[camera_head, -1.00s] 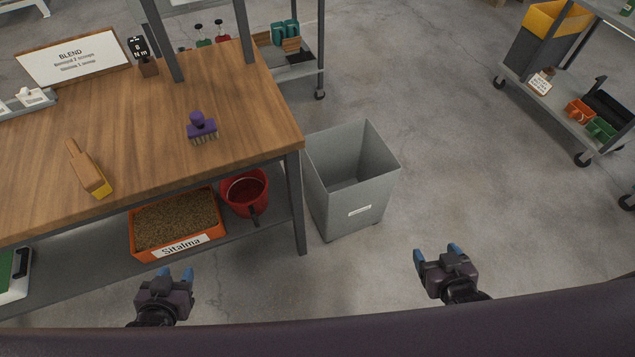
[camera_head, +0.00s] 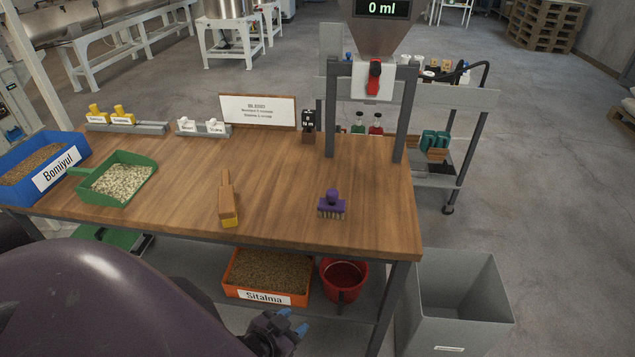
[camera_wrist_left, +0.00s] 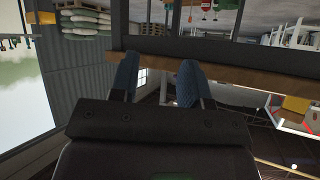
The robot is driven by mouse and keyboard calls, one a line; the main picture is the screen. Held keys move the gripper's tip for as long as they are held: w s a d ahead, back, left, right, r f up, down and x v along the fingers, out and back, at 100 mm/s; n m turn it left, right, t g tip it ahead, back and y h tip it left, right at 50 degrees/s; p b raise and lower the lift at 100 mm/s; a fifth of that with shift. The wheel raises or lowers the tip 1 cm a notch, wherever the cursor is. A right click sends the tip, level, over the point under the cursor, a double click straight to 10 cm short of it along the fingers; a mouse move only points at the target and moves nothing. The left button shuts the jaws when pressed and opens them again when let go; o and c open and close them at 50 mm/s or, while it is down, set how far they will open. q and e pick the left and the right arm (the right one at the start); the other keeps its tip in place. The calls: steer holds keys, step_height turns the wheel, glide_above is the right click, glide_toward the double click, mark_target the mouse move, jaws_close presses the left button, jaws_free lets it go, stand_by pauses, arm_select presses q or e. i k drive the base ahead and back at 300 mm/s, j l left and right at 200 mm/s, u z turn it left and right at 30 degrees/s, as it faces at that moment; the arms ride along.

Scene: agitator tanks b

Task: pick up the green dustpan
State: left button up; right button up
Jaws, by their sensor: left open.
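The green dustpan (camera_head: 143,188) lies on the left part of the wooden table (camera_head: 280,180), filled with pale pellets. Its handle points left toward the blue bin. My left gripper (camera_head: 292,321) is low in front of the table, below the tabletop and to the right of the dustpan. Its blue fingertips are apart with nothing between them; the left wrist view shows the same open fingers (camera_wrist_left: 157,80). The dustpan cannot be made out in the left wrist view. My right gripper is not in view.
A blue bin (camera_head: 75,165) labelled Bomiyul stands left of the dustpan. A wooden-handled brush (camera_head: 227,203) and a purple brush (camera_head: 332,205) lie to its right. Below are an orange bin (camera_head: 240,290) and red bucket (camera_head: 343,280). A grey bin (camera_head: 460,315) stands right.

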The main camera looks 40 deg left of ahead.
mark_target(114, 184)
steer(key=u, duration=2.15)
